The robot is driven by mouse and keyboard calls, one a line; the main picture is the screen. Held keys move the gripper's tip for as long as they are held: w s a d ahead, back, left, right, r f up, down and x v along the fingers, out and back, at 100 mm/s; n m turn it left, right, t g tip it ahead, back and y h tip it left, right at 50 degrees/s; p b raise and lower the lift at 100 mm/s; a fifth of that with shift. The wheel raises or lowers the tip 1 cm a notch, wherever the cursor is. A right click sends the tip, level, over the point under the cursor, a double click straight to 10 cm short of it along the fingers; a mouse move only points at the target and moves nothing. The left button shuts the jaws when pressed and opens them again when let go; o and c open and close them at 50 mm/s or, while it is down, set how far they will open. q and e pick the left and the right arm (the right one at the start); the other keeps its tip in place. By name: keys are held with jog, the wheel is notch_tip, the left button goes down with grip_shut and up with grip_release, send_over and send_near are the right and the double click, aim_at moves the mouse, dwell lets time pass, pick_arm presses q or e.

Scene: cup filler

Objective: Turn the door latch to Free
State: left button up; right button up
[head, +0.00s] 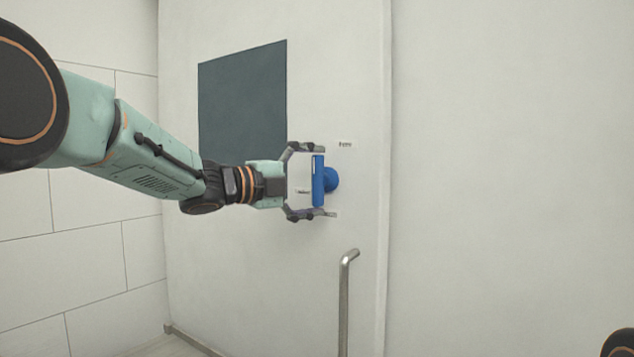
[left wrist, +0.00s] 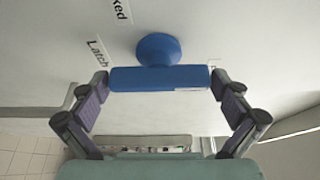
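The door latch (head: 318,181) is a blue bar on a round blue base on the white door (head: 230,260); in the head view the bar stands upright. My left gripper (head: 320,181) has one finger at the bar's upper end and one at its lower end. In the left wrist view the latch (left wrist: 160,78) spans the space between the fingertips, which appear to touch both bar ends. A label reading "Latch" (left wrist: 97,52) and a partly cut-off one ending in "ked" (left wrist: 121,10) show beside it. My right gripper is out of view.
A metal door handle (head: 345,300) stands out below the latch. A dark panel (head: 243,100) is on the door to the left. A small label (head: 345,145) lies above the latch. A plain wall (head: 510,180) fills the right side, with free room before it.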

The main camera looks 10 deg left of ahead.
pick_arm(q)
jog(key=v, duration=1.2)
jog(key=shift+r, duration=0.1)
jog(key=x, duration=1.2)
jog(key=shift+w, duration=0.1)
